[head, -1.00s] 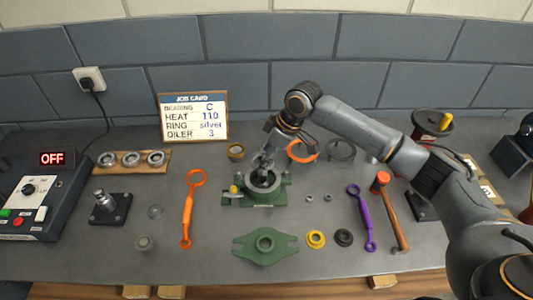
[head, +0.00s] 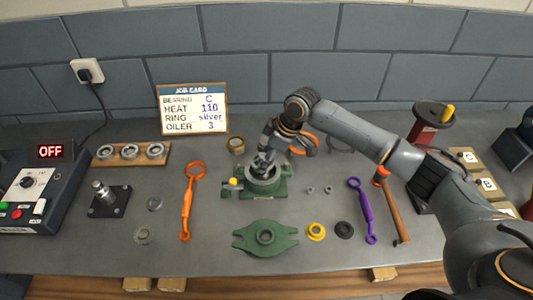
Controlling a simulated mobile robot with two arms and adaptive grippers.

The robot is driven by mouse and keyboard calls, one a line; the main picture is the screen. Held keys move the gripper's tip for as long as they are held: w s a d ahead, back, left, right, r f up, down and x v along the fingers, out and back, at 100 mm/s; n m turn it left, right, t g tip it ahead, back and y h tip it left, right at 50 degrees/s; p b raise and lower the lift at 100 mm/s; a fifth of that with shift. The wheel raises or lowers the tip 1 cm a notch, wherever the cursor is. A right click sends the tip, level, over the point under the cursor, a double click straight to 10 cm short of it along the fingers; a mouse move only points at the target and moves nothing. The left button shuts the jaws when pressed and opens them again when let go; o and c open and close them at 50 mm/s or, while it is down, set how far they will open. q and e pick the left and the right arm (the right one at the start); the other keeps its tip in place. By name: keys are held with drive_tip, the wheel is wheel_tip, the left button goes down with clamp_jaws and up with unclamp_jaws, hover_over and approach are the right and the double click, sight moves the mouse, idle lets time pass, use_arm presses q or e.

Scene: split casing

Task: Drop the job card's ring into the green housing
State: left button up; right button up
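The green housing (head: 280,186) stands upright near the middle of the bench, its round opening facing up. My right gripper (head: 263,166) points down at that opening, with its fingertips at or just inside it. The fingers are too small and too hidden to tell whether they hold a ring. The job card (head: 193,110) at the back reads bearing C, heat 110, ring silver, oiler 3. A grey ring (head: 340,145) lies behind my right arm, partly hidden. An orange ring (head: 305,144) lies partly hidden behind my wrist. My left gripper is not in view.
A green flanged cover (head: 265,238) lies in front of the housing. An orange wrench (head: 187,203), purple wrench (head: 363,210) and hammer (head: 393,208) lie to either side. The heater box (head: 40,195) reads OFF at left. Bearings sit on a wooden board (head: 103,163).

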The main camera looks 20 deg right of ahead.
drive_tip(key=shift+f, duration=0.9)
drive_tip(key=shift+f, duration=0.15)
drive_tip(key=o, duration=1.3)
drive_tip(key=shift+w+a+r+p+v, duration=0.55)
drive_tip(key=shift+p+v, duration=1.1)
drive_tip(key=shift+v, duration=2.4)
drive_tip(key=shift+w+a+r+p+v, duration=0.25)
drive_tip(key=shift+a+p+v, duration=1)
drive_tip(key=shift+v, duration=2.75)
drive_tip(key=shift+w+a+r+p+v, duration=0.25)
drive_tip(key=shift+w+p+v, duration=0.3)
drive_tip(key=shift+p+v, duration=2.55)
